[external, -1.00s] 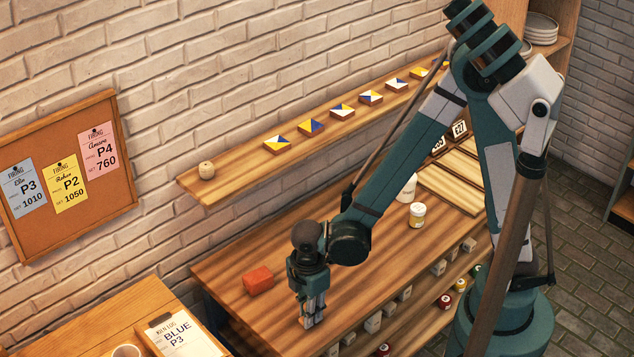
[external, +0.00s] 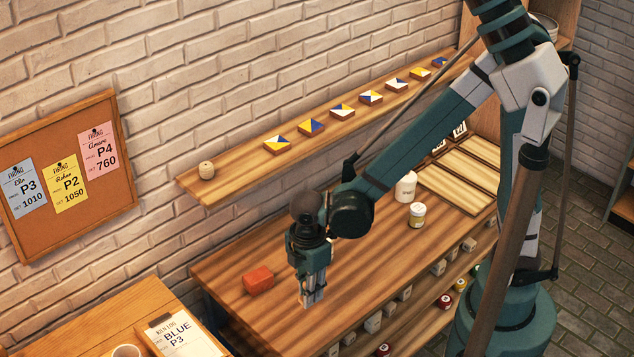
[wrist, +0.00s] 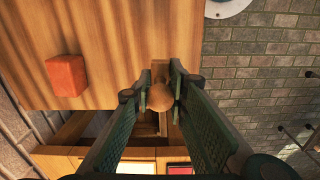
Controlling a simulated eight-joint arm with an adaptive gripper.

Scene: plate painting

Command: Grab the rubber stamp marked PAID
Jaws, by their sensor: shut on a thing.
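My gripper (external: 312,296) hangs above the front edge of the wooden bench, pointing down. In the wrist view, its fingers (wrist: 159,88) are closed around the round wooden knob of a stamp (wrist: 160,97). A narrow block-like part of the stamp shows beyond the knob. The stamp's face and marking are hidden, so I cannot read whether it says PAID. In the external view the stamp is too small to make out clearly between the fingertips.
A red block (external: 258,280) lies on the bench (external: 235,262) left of my gripper. A white bottle (external: 406,187) and a small jar (external: 417,215) stand farther right. Small boxes (external: 373,322) line a lower shelf. A clipboard (external: 181,337) lies at lower left.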

